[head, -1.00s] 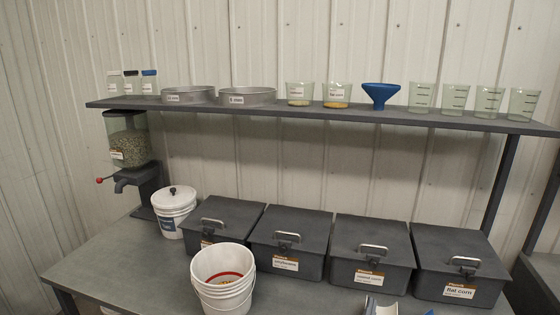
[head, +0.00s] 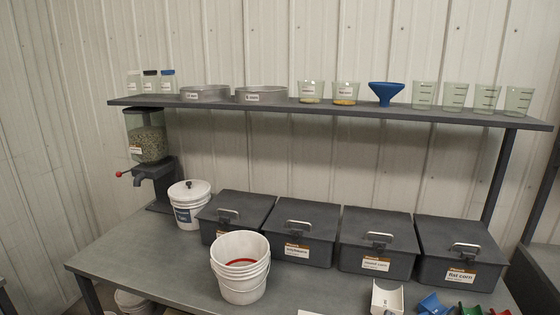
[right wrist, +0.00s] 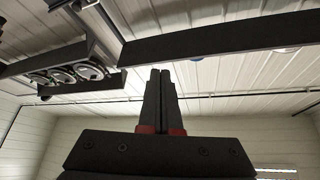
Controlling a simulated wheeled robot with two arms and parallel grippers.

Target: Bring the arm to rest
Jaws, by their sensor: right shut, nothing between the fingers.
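My right gripper (right wrist: 160,85) shows in the right wrist view, its two dark fingers together with nothing between them. It points up past the underside of a dark shelf or beam toward the pale ribbed wall and ceiling. Neither of my grippers can be made out in the head view. My left gripper is not in view.
The grey bench (head: 150,262) holds a stack of white buckets (head: 240,285), a lidded white bucket (head: 187,215) and several dark lidded bins (head: 303,222). A seed dispenser (head: 147,140) stands at the left. The shelf (head: 300,107) carries sieves, beakers and a blue funnel (head: 386,92).

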